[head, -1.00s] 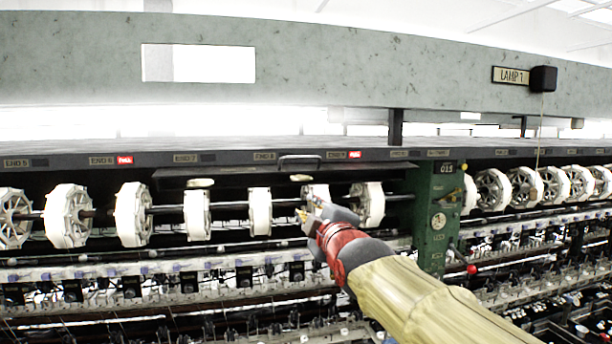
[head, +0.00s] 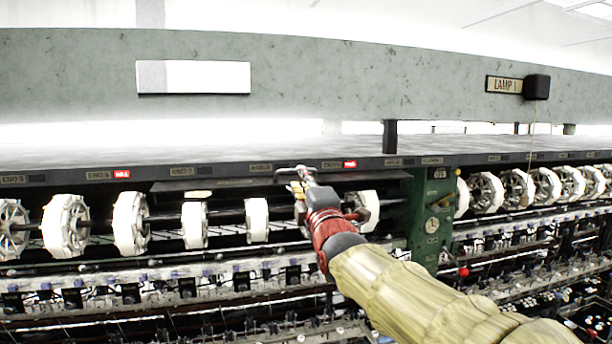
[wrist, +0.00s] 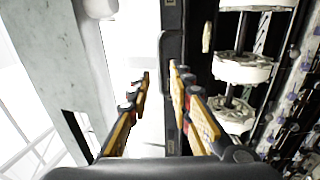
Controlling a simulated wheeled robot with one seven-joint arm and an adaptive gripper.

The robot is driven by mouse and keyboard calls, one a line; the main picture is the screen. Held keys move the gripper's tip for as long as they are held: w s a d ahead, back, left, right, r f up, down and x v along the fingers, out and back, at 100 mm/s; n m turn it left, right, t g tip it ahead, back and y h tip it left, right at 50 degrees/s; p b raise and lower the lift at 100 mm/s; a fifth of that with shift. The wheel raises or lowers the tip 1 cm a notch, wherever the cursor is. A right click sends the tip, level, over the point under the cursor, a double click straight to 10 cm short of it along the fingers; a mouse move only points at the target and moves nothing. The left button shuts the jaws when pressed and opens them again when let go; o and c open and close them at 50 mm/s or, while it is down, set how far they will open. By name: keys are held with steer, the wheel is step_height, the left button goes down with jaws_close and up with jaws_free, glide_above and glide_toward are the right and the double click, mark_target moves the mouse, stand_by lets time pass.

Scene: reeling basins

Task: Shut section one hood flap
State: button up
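The hood flap (head: 235,184) is a long dark panel under the label rail, above the white reels, seen nearly edge-on in the head view. The reels beneath it are exposed. Its bar handle (head: 292,168) is at the front edge, and a dark handle (wrist: 161,50) also shows in the wrist view. My gripper (head: 300,183) is at the handle, partly covering it. In the wrist view my gripper (wrist: 159,72) is open, its yellow-padded fingers apart, with the handle seen between and just beyond the tips. I cannot tell whether they touch.
White reels (head: 130,222) line a shaft below the flap. A grey-green beam (head: 330,95) with a lamp sign (head: 504,84) runs above. Open space lies between beam and hood top.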

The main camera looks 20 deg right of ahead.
steer(key=shift+p+x, duration=0.45)
steer(key=shift+x, duration=2.7)
steer(key=shift+c, duration=1)
jaws_close()
steer(key=shift+f, duration=0.1)
